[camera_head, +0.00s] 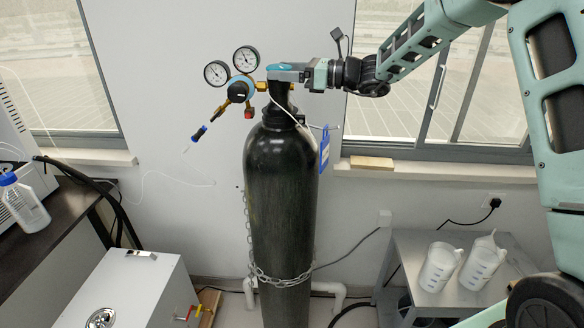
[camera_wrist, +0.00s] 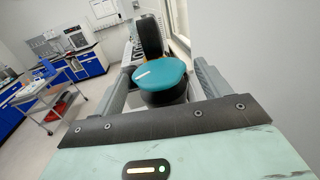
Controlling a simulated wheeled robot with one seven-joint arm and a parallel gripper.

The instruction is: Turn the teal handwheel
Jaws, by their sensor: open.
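The teal handwheel (camera_wrist: 150,82) sits between the two fingers of my gripper (camera_wrist: 163,70) in the wrist view. It is an oval teal cap with a white mark, above a dark round part. My gripper is open, with one finger on each side of the wheel; I cannot tell whether either finger touches it. In the head view my gripper (camera_head: 278,74) reaches in from the right at the top of the dark gas cylinder (camera_head: 282,190). The handwheel there is mostly hidden by the fingers.
Two round gauges (camera_head: 231,66) and a brass regulator (camera_head: 238,91) stand left of the cylinder top. A blue tag (camera_head: 325,148) hangs at its right. A chain (camera_head: 282,280) circles the cylinder. A white box (camera_head: 130,290) stands lower left, and a grey table (camera_head: 408,255) with plastic beakers lower right.

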